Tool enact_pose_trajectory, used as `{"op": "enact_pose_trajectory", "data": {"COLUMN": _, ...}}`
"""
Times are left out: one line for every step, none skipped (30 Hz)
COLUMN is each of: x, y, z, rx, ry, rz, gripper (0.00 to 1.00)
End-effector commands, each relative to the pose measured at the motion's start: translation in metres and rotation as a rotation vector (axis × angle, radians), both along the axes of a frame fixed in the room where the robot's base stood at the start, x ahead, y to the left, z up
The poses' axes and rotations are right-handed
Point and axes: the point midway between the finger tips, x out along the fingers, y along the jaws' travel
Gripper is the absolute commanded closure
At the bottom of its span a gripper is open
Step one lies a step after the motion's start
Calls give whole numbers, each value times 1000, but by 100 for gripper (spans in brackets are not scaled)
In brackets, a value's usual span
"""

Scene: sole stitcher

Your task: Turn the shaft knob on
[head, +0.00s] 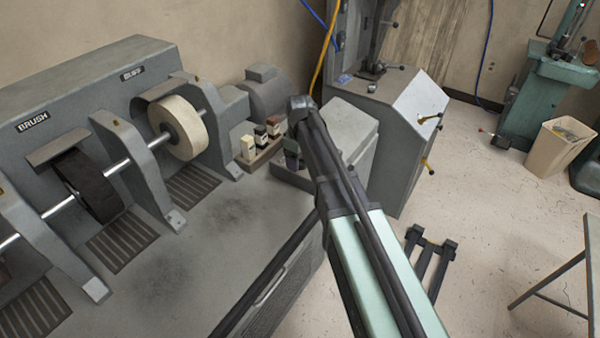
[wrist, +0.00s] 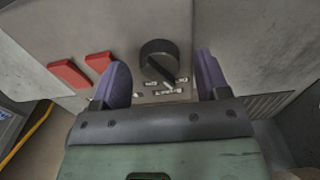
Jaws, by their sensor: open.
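The shaft knob is a round black dial (wrist: 160,61) on a grey control panel (wrist: 105,22) in the wrist view. It has a raised grip bar and small white labels, too small to read, along its lower edge. My gripper (wrist: 164,80) is open, with one purple finger to the left of the knob and one to the right. Neither finger appears to touch it. In the head view my arm reaches to the machine's right end, and the knob is hidden there. My gripper (head: 292,155) shows only partly beside the arm's end.
In the head view, a black brush wheel (head: 88,186) and a pale buff wheel (head: 180,127) sit on a shaft.

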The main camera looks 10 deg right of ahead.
Motion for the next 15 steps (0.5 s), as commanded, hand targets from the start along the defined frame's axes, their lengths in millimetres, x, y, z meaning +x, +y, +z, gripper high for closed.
{"op": "enact_pose_trajectory", "data": {"x": 0, "y": 0, "z": -9, "rx": 0, "ry": 0, "rz": 0, "gripper": 31}}
{"op": "enact_pose_trajectory", "data": {"x": 0, "y": 0, "z": -10, "rx": 0, "ry": 0, "rz": 0, "gripper": 31}}
{"op": "enact_pose_trajectory", "data": {"x": 0, "y": 0, "z": -9, "rx": 0, "ry": 0, "rz": 0, "gripper": 31}}
{"op": "enact_pose_trajectory", "data": {"x": 0, "y": 0, "z": -8, "rx": 0, "ry": 0, "rz": 0, "gripper": 31}}
{"op": "enact_pose_trajectory", "data": {"x": 0, "y": 0, "z": -8, "rx": 0, "ry": 0, "rz": 0, "gripper": 31}}
{"op": "enact_pose_trajectory", "data": {"x": 0, "y": 0, "z": -7, "rx": 0, "ry": 0, "rz": 0, "gripper": 31}}
{"op": "enact_pose_trajectory", "data": {"x": 0, "y": 0, "z": -6, "rx": 0, "ry": 0, "rz": 0, "gripper": 31}}
{"op": "enact_pose_trajectory", "data": {"x": 0, "y": 0, "z": -6, "rx": 0, "ry": 0, "rz": 0, "gripper": 31}}
{"op": "enact_pose_trajectory", "data": {"x": 0, "y": 0, "z": -6, "rx": 0, "ry": 0, "rz": 0, "gripper": 33}}
{"op": "enact_pose_trajectory", "data": {"x": 0, "y": 0, "z": -6, "rx": 0, "ry": 0, "rz": 0, "gripper": 38}}
{"op": "enact_pose_trajectory", "data": {"x": 0, "y": 0, "z": -6, "rx": 0, "ry": 0, "rz": 0, "gripper": 42}}
{"op": "enact_pose_trajectory", "data": {"x": 0, "y": 0, "z": -6, "rx": 0, "ry": 0, "rz": 0, "gripper": 48}}
{"op": "enact_pose_trajectory", "data": {"x": 0, "y": 0, "z": -6, "rx": 0, "ry": 0, "rz": 0, "gripper": 53}}
{"op": "enact_pose_trajectory", "data": {"x": 0, "y": 0, "z": -6, "rx": 0, "ry": 0, "rz": 0, "gripper": 57}}
{"op": "enact_pose_trajectory", "data": {"x": 0, "y": 0, "z": -6, "rx": 0, "ry": 0, "rz": 0, "gripper": 64}}
